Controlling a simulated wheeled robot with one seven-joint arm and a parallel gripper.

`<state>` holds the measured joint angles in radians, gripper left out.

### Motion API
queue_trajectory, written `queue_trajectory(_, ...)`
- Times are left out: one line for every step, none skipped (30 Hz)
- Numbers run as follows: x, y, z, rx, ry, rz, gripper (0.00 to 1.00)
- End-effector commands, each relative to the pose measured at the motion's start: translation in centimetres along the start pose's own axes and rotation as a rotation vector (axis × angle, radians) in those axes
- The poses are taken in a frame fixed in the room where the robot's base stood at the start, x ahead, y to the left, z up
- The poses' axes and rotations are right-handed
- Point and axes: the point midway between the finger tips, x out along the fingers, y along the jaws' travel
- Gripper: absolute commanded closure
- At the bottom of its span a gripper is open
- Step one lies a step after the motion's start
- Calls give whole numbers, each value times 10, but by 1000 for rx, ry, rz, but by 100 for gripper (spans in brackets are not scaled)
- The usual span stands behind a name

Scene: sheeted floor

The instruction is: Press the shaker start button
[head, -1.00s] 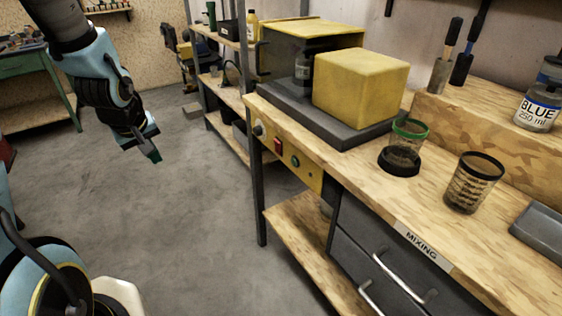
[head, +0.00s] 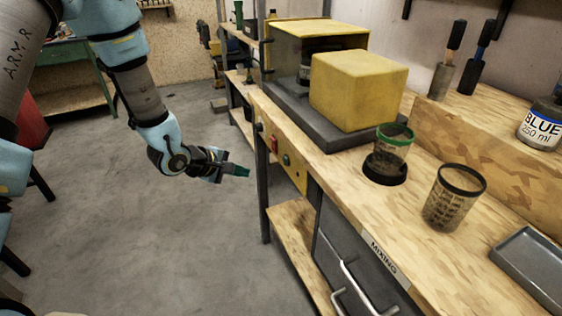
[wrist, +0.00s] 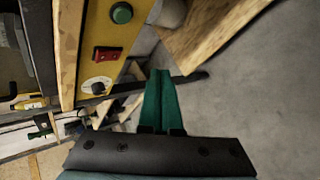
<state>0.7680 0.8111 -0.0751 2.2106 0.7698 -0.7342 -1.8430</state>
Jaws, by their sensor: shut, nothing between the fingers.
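The yellow control panel (head: 295,172) is on the front edge of the bench, below the shaker with its yellow block (head: 358,90) on a dark base. The panel carries a round green button (head: 286,160), a red switch (head: 274,144) and a knob (head: 259,127). In the wrist view the green button (wrist: 121,13) is at the top, above the red switch (wrist: 107,53) and the knob (wrist: 97,86). My gripper (head: 246,171) is shut and empty, its green fingers pointing toward the panel from the left, apart from it. The fingers also show in the wrist view (wrist: 162,98).
A green-rimmed cup (head: 393,147) sits in a black holder, with a black-rimmed cup (head: 452,200) beside it. A grey tray (head: 530,268) lies at the right. Drawer handles (head: 368,288) stick out below the bench. The floor in front is clear.

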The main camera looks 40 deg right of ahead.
Motion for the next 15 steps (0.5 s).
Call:
queue_trajectory(0, 0, 0, 0, 1, 0, 100)
queue_trajectory(0, 0, 0, 0, 1, 0, 100)
queue_trajectory(0, 0, 0, 0, 1, 0, 100)
queue_trajectory(0, 0, 0, 0, 1, 0, 100)
queue_trajectory(1, 0, 0, 1, 1, 0, 100)
queue_trajectory(2, 1, 1, 2, 1, 0, 100)
queue_trajectory(3, 2, 2, 2, 1, 0, 100)
queue_trajectory(5, 3, 3, 3, 1, 0, 100)
queue_trajectory(8, 4, 4, 3, 1, 0, 100)
queue_trajectory(10, 5, 6, 3, 1, 0, 100)
queue_trajectory(12, 7, 8, 4, 1, 0, 100)
queue_trajectory(16, 9, 11, 5, 0, 0, 100)
queue_trajectory(19, 11, 13, 4, 0, 0, 100)
queue_trajectory(22, 13, 15, 4, 0, 0, 100)
queue_trajectory(27, 16, 18, 6, -1, 1, 100)
